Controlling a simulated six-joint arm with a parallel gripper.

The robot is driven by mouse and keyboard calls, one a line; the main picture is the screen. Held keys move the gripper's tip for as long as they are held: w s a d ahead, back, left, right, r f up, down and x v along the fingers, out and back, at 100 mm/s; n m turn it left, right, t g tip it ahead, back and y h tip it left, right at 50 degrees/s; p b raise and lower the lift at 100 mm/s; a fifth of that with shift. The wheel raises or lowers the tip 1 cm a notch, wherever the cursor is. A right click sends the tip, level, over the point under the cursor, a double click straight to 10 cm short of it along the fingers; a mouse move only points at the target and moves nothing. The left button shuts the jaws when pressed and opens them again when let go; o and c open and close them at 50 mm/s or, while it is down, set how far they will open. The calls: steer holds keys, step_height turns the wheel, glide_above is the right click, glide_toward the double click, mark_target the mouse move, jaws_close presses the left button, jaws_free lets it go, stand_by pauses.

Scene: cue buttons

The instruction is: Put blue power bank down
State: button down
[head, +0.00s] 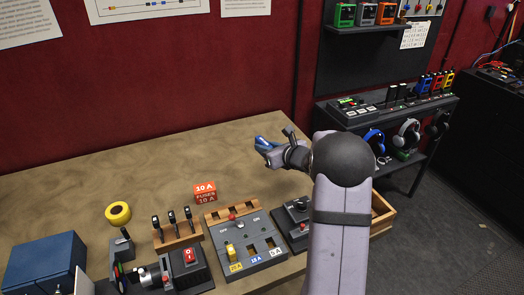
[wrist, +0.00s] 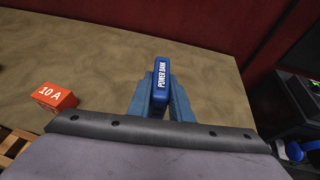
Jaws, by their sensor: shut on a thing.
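The blue power bank (wrist: 161,75) is held between the two blue fingers of my gripper (wrist: 160,97) in the wrist view. Its narrow blue face with white "POWER BANK" lettering points at the camera. In the head view my gripper (head: 268,146) is over the right part of the table, and the blue power bank (head: 264,142) shows only as a small blue shape at its tip. The wooden table (head: 150,165) lies below it. I cannot tell whether the power bank touches the table top.
An orange "10 A" box (head: 205,192) stands left of my gripper. Switch panels (head: 245,240), a yellow tape roll (head: 118,212) and a blue box (head: 45,262) line the front. The back of the table is clear. A shelf (head: 390,110) with headphones stands right.

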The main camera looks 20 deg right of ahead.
steer(key=shift+r, duration=0.1)
steer(key=w+a+f+n+g+y+b, duration=0.1)
steer(key=w+a+f+n+y+b, duration=0.15)
steer(key=a, duration=1.05)
steer(key=w+a+f+n+g+y+b, duration=0.1)
steer(key=w+a+n+g+y, duration=0.2)
steer(key=a, duration=0.9)
steer(key=s+a+r+n+g+y, duration=0.2)
steer(key=a+r+n, duration=0.1)
steer(key=a, duration=0.2)
steer(key=s+a+r+n+g+y, duration=0.2)
steer(key=s+a+r+n+y, duration=0.1)
steer(key=a, duration=0.3)
steer(key=shift+a+r, duration=0.15)
steer(key=shift+a, duration=0.1)
steer(key=shift+f+p, duration=0.95)
steer(key=shift+f, duration=4.1)
